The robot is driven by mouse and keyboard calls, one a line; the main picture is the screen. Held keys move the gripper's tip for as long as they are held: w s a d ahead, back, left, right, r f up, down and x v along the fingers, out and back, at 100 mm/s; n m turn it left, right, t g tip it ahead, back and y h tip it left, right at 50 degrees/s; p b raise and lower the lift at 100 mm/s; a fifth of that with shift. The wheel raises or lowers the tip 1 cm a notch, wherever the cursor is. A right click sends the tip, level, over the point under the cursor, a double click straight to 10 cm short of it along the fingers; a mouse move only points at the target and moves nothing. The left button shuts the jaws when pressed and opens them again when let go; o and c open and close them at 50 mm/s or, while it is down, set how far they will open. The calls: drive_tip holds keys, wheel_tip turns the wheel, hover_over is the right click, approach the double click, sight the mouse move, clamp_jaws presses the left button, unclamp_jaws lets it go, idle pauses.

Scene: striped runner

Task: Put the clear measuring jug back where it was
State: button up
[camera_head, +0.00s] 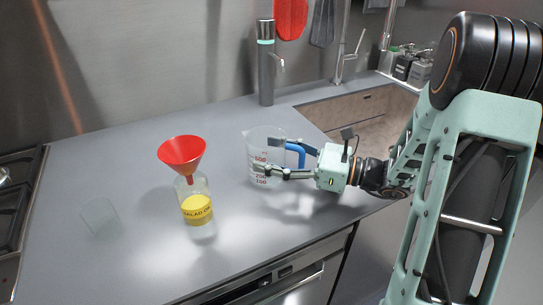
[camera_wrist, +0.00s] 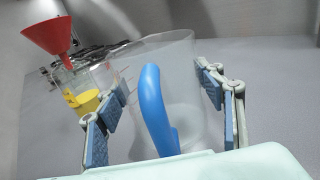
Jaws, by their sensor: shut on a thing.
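The clear measuring jug (camera_head: 262,140) has red volume marks and a blue handle (camera_head: 296,147). It is upright over the right part of the grey counter; I cannot tell if its base touches. My gripper (camera_head: 270,160) comes from the right and is shut on the jug. In the wrist view the jug's clear wall (camera_wrist: 180,65) rises between the two blue-padded fingers. The blue handle (camera_wrist: 152,100) stands between them, facing the palm.
A faint clear glass (camera_head: 100,217) stands farther left. The counter's front left is clear.

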drive_tip(key=o, duration=1.3)
drive_tip(key=shift+r, duration=0.2)
drive_tip(key=p+v, duration=0.1)
drive_tip(key=v, duration=1.1)
drive_tip(key=shift+f, duration=0.1)
